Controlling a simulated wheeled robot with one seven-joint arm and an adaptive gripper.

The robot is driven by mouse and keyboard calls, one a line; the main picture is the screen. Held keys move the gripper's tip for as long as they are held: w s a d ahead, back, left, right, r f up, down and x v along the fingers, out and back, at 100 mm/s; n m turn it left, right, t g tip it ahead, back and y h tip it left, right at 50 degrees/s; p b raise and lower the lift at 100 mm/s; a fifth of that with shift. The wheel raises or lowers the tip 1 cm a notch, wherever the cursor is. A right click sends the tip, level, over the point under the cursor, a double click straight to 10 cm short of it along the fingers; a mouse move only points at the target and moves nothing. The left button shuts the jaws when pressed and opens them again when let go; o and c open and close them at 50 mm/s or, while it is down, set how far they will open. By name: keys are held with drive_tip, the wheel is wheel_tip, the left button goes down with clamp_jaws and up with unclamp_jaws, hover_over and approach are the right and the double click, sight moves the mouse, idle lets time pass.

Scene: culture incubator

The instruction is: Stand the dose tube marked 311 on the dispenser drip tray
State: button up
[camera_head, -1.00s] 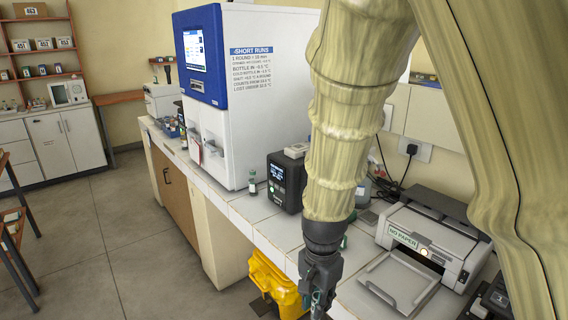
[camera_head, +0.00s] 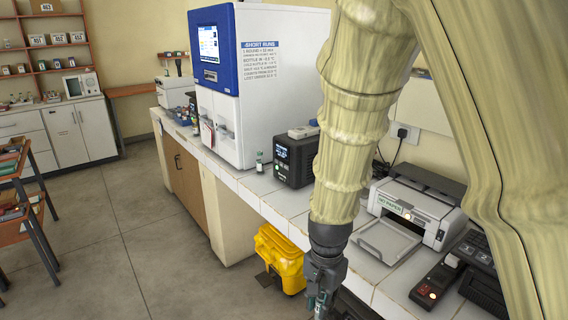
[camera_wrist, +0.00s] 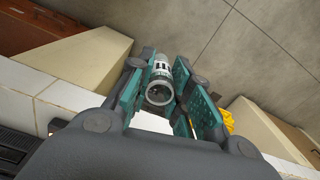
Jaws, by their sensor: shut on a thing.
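My gripper (camera_head: 322,296) hangs low in front of the bench in the head view. In the wrist view my gripper (camera_wrist: 165,95) is shut on a small tube (camera_wrist: 160,88) with a white label, held between its teal pads. The label's number is too small to read. A small dark tube (camera_head: 259,162) with a label stands on the bench in front of the blue and white machine; its marking cannot be read. I cannot make out a drip tray for certain in these frames.
The blue and white machine (camera_head: 275,80), a black box with a screen (camera_head: 290,160) and a printer (camera_head: 415,210) stand on the tiled bench (camera_head: 240,185). A yellow bin (camera_head: 282,258) stands beneath. A wooden shelf rack (camera_head: 20,190) is at left. Floor between is clear.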

drive_tip(key=shift+w+d+f, duration=0.25)
drive_tip(key=shift+d+f, duration=0.1)
drive_tip(key=shift+f, duration=0.15)
drive_tip(key=shift+s+d+f+n, duration=0.1)
drive_tip(key=shift+d+f+n, duration=0.15)
drive_tip(key=shift+n, duration=0.15)
drive_tip(key=w+d+f+n, duration=0.1)
drive_tip(key=d+f+n, duration=0.2)
drive_tip(key=f, duration=0.5)
drive_tip(key=w+d+f+n, duration=0.1)
drive_tip(key=d+f+n, duration=0.3)
drive_tip(key=f, duration=0.3)
drive_tip(key=shift+w+d+f+n, duration=0.3)
drive_tip(key=shift+d+f, duration=0.1)
drive_tip(key=shift+d, duration=0.3)
